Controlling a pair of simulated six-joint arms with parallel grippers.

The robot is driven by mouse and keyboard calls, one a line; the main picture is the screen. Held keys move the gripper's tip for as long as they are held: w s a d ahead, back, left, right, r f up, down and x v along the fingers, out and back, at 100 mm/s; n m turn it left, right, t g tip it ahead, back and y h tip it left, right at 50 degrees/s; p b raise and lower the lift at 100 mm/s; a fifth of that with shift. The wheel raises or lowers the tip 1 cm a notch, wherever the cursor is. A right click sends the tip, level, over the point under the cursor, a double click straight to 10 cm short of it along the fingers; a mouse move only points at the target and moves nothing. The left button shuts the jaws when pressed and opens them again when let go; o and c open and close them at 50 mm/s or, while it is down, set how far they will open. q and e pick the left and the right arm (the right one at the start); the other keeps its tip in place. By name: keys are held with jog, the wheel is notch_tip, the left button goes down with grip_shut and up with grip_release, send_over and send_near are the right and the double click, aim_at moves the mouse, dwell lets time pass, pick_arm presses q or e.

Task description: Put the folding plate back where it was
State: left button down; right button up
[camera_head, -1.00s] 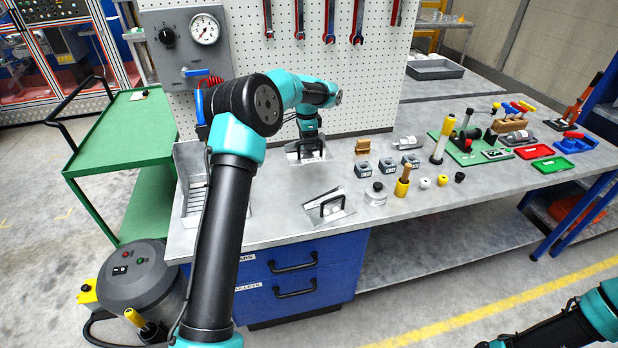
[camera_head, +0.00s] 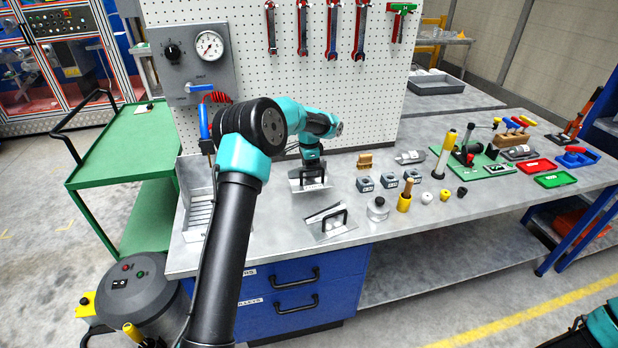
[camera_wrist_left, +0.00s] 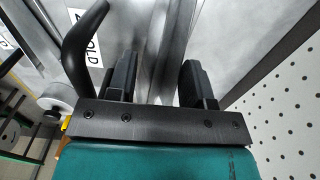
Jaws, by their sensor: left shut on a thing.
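My left gripper (camera_head: 311,160) points down over the back of the bench, shut on a grey metal plate (camera_head: 318,186) with a black handle and a white label. In the left wrist view, my fingers (camera_wrist_left: 155,82) close around a thin metal part, beside a black curved handle (camera_wrist_left: 80,50) and a partly hidden label ending in "OLD". Whether the plate touches the bench is unclear. A second grey plate (camera_head: 336,230) with a black handle lies nearer the bench's front edge. My right gripper is out of view; only part of that arm shows at lower right.
Grey blocks (camera_head: 388,182), a brass block (camera_head: 365,161), a round metal weight (camera_head: 377,210) and a yellow-based peg (camera_head: 404,203) stand to the right. A slotted metal tray (camera_head: 199,215) is at the left. The pegboard (camera_head: 370,110) rises behind. Bare bench lies around the second plate.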

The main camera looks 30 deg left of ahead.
pick_arm(q)
jog(key=shift+f, duration=2.3)
jog(key=shift+f, duration=0.1)
jog(key=c, duration=0.5)
grip_release()
jog(key=shift+f, duration=0.1)
notch_tip(320, 180, up, 12)
jog(key=shift+r, duration=0.2)
